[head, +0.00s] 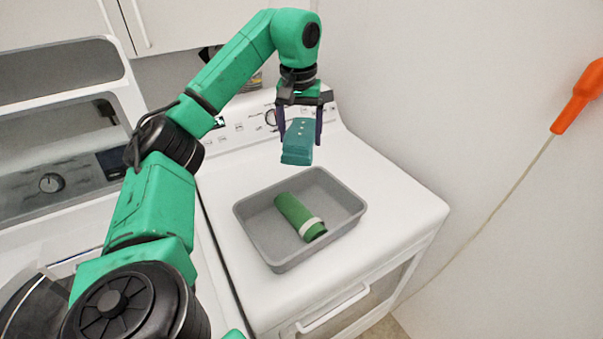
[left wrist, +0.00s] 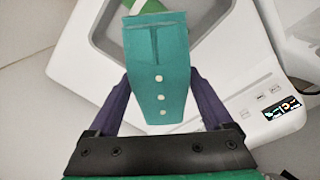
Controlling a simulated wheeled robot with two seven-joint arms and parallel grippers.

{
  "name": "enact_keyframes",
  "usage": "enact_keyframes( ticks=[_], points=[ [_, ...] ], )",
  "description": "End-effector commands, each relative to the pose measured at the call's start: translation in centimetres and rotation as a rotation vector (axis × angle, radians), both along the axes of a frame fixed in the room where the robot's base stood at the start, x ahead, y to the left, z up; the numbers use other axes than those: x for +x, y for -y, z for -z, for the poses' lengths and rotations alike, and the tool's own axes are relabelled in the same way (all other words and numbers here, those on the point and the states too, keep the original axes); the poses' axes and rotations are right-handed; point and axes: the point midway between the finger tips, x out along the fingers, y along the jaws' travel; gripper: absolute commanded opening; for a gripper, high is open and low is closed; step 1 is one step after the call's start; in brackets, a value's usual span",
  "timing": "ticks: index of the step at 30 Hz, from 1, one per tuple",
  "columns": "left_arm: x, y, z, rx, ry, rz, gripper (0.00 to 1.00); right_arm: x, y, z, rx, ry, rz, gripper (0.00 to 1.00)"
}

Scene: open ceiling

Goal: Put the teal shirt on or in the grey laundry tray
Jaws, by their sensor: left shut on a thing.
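The teal shirt (head: 298,143) is a folded block with pale buttons. My left gripper (head: 300,136) is shut on it and holds it in the air above the back part of the grey laundry tray (head: 252,235). The shirt also fills the middle of the left wrist view (left wrist: 158,70), between the two purple fingers of the left gripper (left wrist: 160,100). The tray sits on top of the white machine, with clear space between it and the shirt. My right gripper is not in view.
A rolled green cloth with a white band (head: 300,217) lies in the tray. The white machine (head: 395,205) has a control panel at its back. A second machine (head: 60,185) stands at the left. An orange-handled tool (head: 578,95) is by the right wall.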

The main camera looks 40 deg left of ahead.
Motion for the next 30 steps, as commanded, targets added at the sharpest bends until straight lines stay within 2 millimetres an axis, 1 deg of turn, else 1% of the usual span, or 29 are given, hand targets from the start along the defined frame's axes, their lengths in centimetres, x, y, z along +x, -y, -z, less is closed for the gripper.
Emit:
enact_keyframes(
  ticks=[1, 3, 5, 6, 8, 9, 12, 14, 18, 20, 22, 27, 30],
  points=[
    [-0.1, 0.1, 3.1, -0.001, -0.004, 0.001, 0.13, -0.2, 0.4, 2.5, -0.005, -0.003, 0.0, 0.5],
    [-0.2, 0.1, 5.7, 0.0, -0.005, 0.002, 0.13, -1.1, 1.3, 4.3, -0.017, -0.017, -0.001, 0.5],
    [-0.2, 0.2, 7.7, -0.001, -0.004, 0.002, 0.13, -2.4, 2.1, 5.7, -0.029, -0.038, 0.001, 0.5],
    [-0.2, 0.2, 9.0, -0.001, -0.003, 0.002, 0.13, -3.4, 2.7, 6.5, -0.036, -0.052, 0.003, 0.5],
    [-0.3, 0.2, 11.0, -0.001, -0.004, 0.001, 0.13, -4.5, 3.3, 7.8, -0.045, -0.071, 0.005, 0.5],
    [-0.4, 0.1, 11.3, 0.003, -0.007, -0.001, 0.13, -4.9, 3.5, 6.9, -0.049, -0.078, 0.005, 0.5],
    [-0.4, 0.1, 13.1, 0.003, -0.003, 0.0, 0.13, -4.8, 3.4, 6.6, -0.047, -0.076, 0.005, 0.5],
    [-0.3, 0.2, 13.9, 0.001, -0.002, 0.001, 0.13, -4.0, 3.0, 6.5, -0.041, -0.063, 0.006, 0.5],
    [-0.4, 0.2, 16.5, 0.002, -0.004, 0.0, 0.13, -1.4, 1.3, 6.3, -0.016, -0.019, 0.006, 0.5],
    [-0.4, 0.3, 17.4, 0.001, -0.002, 0.001, 0.13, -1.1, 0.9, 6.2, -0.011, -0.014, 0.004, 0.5],
    [-0.4, 0.3, 17.8, 0.0, 0.002, 0.001, 0.13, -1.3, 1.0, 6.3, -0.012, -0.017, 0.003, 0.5],
    [-0.3, 0.3, 17.8, 0.0, 0.002, 0.0, 0.13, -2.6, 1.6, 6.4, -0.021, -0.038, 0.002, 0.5],
    [-0.4, 0.3, 18.1, 0.0, 0.002, 0.0, 0.13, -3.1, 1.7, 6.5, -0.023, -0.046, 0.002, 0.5]
  ],
)
